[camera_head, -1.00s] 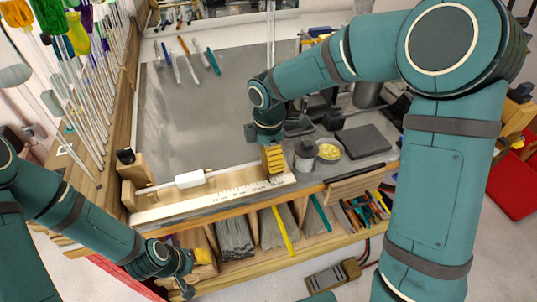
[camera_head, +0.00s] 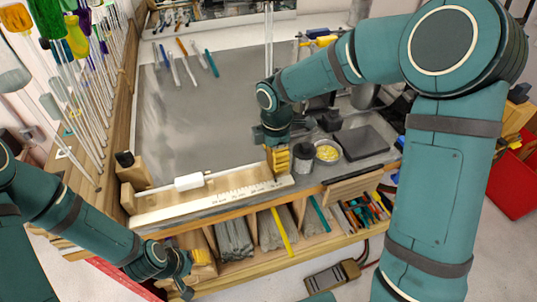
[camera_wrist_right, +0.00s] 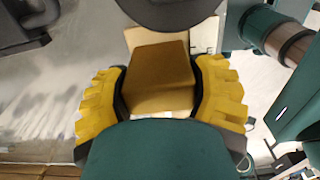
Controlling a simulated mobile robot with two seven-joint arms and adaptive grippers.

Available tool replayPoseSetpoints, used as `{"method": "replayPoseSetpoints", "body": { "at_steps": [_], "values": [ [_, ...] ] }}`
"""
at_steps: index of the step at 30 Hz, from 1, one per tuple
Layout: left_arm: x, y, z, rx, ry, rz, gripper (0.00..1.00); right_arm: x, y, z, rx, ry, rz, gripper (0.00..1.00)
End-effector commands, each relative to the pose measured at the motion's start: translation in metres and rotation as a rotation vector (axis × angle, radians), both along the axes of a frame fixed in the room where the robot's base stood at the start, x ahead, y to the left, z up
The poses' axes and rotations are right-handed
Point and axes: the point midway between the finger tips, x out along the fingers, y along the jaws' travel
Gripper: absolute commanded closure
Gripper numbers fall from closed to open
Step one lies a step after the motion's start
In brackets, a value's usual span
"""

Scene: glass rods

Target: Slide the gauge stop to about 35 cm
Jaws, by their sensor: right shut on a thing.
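The measuring gauge has a white ruler strip (camera_head: 240,194) with dark marks along the front of the bench. A light rod with a thick white sleeve (camera_head: 189,181) lies along it, at a wooden end block (camera_head: 127,193) on the left. My right gripper (camera_head: 278,162) is at the ruler's right end. In the right wrist view its yellow fingers stand on both sides of a wooden block (camera_wrist_right: 162,70), the gauge stop, and are shut on it. The fingers mostly hide the stop in the head view. My left gripper (camera_head: 194,274) is empty, its fingers apart, below the bench front.
A grey jar (camera_head: 304,157), a dish of yellow bits (camera_head: 327,152) and a dark pad (camera_head: 362,142) stand close right of my right gripper. The grey mat (camera_head: 215,110) behind is mostly clear. Rods hang at the left wall.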

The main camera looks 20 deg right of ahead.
Motion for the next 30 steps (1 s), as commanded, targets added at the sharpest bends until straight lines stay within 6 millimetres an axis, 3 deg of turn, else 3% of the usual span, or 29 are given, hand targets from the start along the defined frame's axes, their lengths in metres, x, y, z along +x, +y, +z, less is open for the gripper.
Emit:
{"method": "replayPoseSetpoints", "body": {
  "at_steps": [5,6,8,20,23,30],
  "values": [
    [0.000,0.000,0.000,0.000,0.001,0.000,0.59,0.001,0.001,0.002,0.002,-0.007,0.000,0.83],
    [0.000,0.000,0.000,0.000,0.001,0.000,0.59,0.002,0.002,0.002,0.002,-0.007,0.000,0.30],
    [0.000,0.000,0.000,0.000,0.001,0.000,0.59,0.001,0.002,0.002,0.002,-0.007,0.000,0.09],
    [0.000,0.000,0.000,0.000,0.000,0.000,0.59,0.001,0.001,0.006,0.001,-0.005,0.000,0.08],
    [0.000,0.000,0.000,0.000,0.000,0.000,0.59,0.002,0.001,0.017,0.002,-0.007,-0.002,0.08],
    [0.000,0.000,0.000,0.000,0.000,0.000,0.59,0.002,0.002,0.065,0.002,-0.009,-0.001,0.08]
  ]
}}
